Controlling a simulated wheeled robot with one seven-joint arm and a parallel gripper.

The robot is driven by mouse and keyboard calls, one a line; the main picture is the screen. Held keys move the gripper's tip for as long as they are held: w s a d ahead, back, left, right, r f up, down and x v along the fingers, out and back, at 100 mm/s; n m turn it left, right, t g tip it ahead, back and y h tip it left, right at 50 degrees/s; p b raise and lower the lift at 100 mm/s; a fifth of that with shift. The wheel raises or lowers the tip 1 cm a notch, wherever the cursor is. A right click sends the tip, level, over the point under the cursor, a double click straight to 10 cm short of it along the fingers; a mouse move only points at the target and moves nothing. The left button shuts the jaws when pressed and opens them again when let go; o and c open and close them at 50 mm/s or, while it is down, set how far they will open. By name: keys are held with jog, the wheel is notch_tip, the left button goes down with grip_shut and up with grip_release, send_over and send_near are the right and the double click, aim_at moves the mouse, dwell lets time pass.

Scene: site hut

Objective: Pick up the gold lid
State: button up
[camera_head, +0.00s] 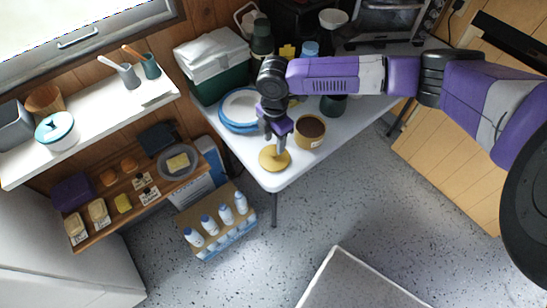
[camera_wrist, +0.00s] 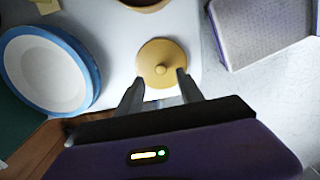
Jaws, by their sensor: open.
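The gold lid (camera_head: 275,158) is a flat round disc with a small knob, lying on the front corner of the white table (camera_head: 277,181). In the wrist view the gold lid (camera_wrist: 161,57) lies just past my fingertips, its knob facing up at its middle. My gripper (camera_head: 281,148) is above the lid and points down at it. In the wrist view my gripper (camera_wrist: 158,77) is open and empty, with one finger at each side of the lid's near edge. I cannot tell the exact height of the fingertips above the lid.
A gold pot (camera_head: 310,133) with dark contents stands right beside the lid. Blue-rimmed plates (camera_head: 238,111) lie to the left, with a green and white cooler (camera_head: 214,62) behind. The table's edge is close to the lid. A crate of bottles (camera_head: 217,225) stands below on the floor.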

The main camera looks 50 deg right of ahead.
aim_at(274, 153)
jog(key=shift+s+a+f+p, duration=0.1)
jog(key=shift+f+p, duration=0.1)
jog(key=shift+f, duration=1.15)
jog(key=shift+a+f+p, duration=0.1)
jog(key=shift+f+p, duration=0.1)
jog(key=shift+f, duration=1.15)
grip_shut()
